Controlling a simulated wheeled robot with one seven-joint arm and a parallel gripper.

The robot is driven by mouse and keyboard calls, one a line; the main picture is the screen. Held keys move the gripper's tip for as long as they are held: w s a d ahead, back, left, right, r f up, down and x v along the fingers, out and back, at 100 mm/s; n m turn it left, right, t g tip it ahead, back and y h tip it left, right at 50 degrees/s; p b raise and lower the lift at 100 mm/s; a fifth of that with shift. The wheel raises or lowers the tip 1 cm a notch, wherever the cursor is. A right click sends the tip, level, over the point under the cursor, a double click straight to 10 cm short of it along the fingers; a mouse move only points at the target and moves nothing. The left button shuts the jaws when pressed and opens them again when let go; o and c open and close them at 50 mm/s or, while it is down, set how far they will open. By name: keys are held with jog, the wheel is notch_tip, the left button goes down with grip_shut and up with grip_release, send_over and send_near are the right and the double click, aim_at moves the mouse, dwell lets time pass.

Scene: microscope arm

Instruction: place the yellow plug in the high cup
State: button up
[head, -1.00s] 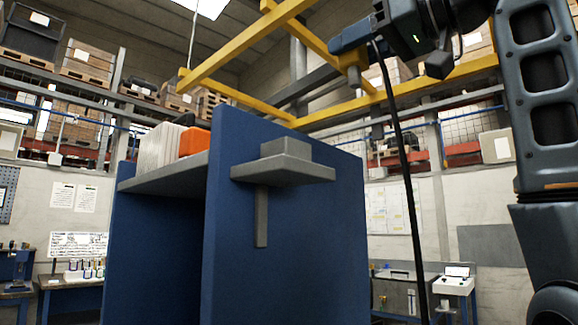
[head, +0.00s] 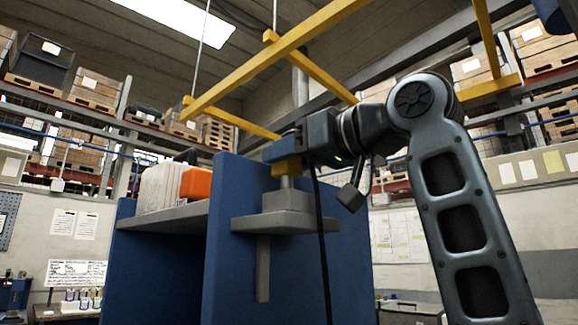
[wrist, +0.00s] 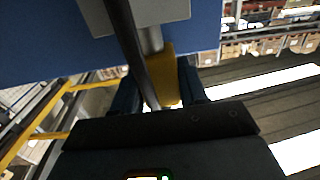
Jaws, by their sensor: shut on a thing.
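My gripper (head: 286,160) is shut on the yellow plug (head: 287,168), with its fingers on either side of the yellow head. The wrist view also shows the yellow plug (wrist: 165,88) between the two dark fingers. A grey stem runs down from the yellow head to the top of the grey block of the high cup (head: 287,202). The cup sits on a grey bracket on the blue panel. It also shows at the top of the wrist view (wrist: 165,10). The cup's opening is hidden, so I cannot tell how far the stem is inside.
The blue panel (head: 345,240) stands right behind the bracket. A grey shelf (head: 165,216) to its left holds white sheets (head: 160,187) and an orange box (head: 196,182). Yellow beams (head: 265,62) hang overhead. A black cable (head: 322,240) hangs in front of the panel.

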jog(key=shift+f, duration=1.2)
jog(key=shift+f, duration=0.15)
jog(key=o, duration=1.1)
jog(key=b+v, duration=0.3)
jog(key=v, duration=0.9)
jog(key=shift+s, duration=0.1)
